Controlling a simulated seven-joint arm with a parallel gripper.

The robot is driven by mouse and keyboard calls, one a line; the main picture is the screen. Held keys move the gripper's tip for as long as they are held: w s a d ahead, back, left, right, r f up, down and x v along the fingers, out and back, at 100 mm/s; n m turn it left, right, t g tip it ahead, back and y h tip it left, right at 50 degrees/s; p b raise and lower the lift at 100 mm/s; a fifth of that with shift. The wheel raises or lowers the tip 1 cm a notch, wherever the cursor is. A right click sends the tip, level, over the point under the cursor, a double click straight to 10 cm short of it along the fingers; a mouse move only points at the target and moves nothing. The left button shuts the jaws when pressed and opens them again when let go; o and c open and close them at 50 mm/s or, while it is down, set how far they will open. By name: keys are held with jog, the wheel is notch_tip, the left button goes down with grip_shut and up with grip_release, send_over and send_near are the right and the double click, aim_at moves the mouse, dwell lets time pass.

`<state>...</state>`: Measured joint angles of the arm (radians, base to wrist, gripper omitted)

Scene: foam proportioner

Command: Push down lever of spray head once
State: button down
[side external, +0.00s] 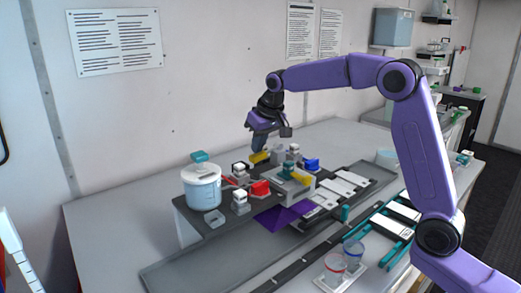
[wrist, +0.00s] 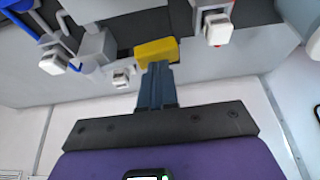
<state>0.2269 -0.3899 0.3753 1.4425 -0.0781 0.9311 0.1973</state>
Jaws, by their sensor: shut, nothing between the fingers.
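My gripper (side external: 258,148) points down over the back of the dark raised platform, its fingers shut and holding nothing. Its fingertips also show in the wrist view (wrist: 156,70), right at a yellow lever-like block (wrist: 157,51). This yellow block also shows in the side view (side external: 259,157), just under the fingertips. They look touching or nearly so; I cannot tell which. It may be the lever of the spray head. The fingers hide part of it, and the head's body is hard to make out.
White-capped fittings (side external: 240,199) crowd the platform, with a red part (side external: 260,188), a blue part (side external: 311,163) and a second yellow part (side external: 302,178). A white bucket (side external: 203,188) stands at left. The table's left side is clear.

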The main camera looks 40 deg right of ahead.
jog(key=shift+r, duration=3.25)
jog(key=s+a+f+n, duration=0.1)
jog(key=s+a, duration=0.1)
jog(key=s, duration=0.1)
jog(key=s+a+f+n, duration=0.1)
jog(key=s+a, duration=0.1)
jog(key=s, duration=0.1)
jog(key=s+a+f+n+g, duration=0.1)
jog(key=s+a, duration=0.1)
jog(key=shift+s+a+y, duration=0.1)
jog(key=shift+s+y, duration=0.3)
jog(key=s+a+f+n+g, duration=0.1)
jog(key=s+f+n, duration=0.1)
jog(key=s, duration=0.4)
jog(key=s+a+f+n+g, duration=0.1)
jog(key=s+a+f, duration=0.1)
jog(key=s, duration=0.4)
jog(key=s+d+f+n, duration=0.2)
jog(key=s, duration=0.5)
jog(key=s+d+f+n+g, duration=0.1)
jog(key=s+d+f+n, duration=0.1)
jog(key=s, duration=0.6)
jog(key=s+d+f+n, duration=0.2)
jog(key=s+d+f, duration=0.1)
jog(key=s, duration=0.5)
jog(key=shift+d+f+n, duration=0.2)
jog(key=shift+f+n, duration=0.1)
jog(key=shift+f, duration=0.35)
